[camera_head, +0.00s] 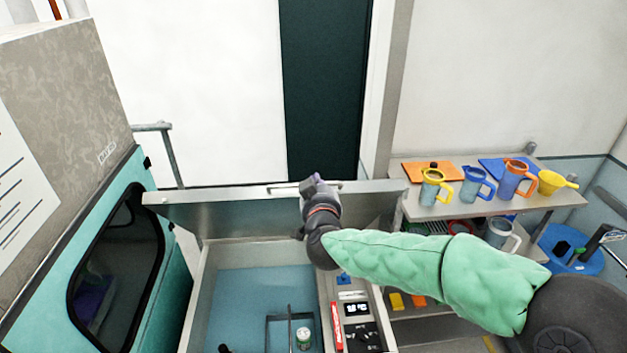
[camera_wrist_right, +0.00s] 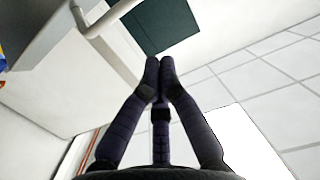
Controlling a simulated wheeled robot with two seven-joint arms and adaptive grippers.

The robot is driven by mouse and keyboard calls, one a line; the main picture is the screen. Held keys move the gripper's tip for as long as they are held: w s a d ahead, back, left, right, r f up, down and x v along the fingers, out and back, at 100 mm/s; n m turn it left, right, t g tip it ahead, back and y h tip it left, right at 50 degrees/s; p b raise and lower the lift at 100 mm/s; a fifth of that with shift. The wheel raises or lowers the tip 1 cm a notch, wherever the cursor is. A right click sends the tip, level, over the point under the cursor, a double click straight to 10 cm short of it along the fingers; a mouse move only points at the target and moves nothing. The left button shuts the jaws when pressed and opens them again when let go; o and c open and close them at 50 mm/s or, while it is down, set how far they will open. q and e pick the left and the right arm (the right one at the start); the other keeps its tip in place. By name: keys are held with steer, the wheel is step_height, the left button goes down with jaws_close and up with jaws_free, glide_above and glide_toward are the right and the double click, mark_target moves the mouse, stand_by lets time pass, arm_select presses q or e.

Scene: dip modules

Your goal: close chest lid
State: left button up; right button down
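The chest (camera_head: 201,300) stands open at bottom centre in the head view, with a blue interior. Its grey metal lid (camera_head: 240,212) stands raised along the back edge. A pale bar handle (camera_head: 290,188) runs along the lid's top edge; a pale bar, likely this handle, shows in the wrist view (camera_wrist_right: 104,20). My right gripper (camera_head: 312,182) is at the lid's top edge, hiding part of it; contact cannot be told. In the wrist view its fingertips (camera_wrist_right: 159,68) meet with nothing visible between them, apart from the bar. My left gripper is not in view.
A can (camera_head: 303,338), a red marker (camera_head: 337,326) and a dark device (camera_head: 357,309) lie in the chest's compartments. A shelf (camera_head: 440,210) with several mugs stands right. A teal cabinet (camera_head: 170,270) stands left. A wall is behind the lid.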

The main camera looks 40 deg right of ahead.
steer(key=p+x, duration=0.1)
steer(key=x, duration=0.8)
steer(key=shift+w+d+f, duration=0.1)
steer(key=shift+w+d, duration=0.05)
steer(key=shift+w, duration=0.2)
steer(key=shift+s+a+f+p, duration=0.3)
steer(key=shift+s+f, duration=0.1)
steer(key=shift+f, duration=0.1)
steer(key=shift+s+a+f+p, duration=0.25)
steer(key=shift+s+f, duration=0.15)
steer(key=shift+f, duration=0.1)
steer(key=shift+s+a+f, duration=0.15)
steer(key=shift+s+f, duration=0.15)
steer(key=shift+s, duration=0.1)
steer(key=shift+f, duration=0.1)
steer(key=shift+f, duration=0.1)
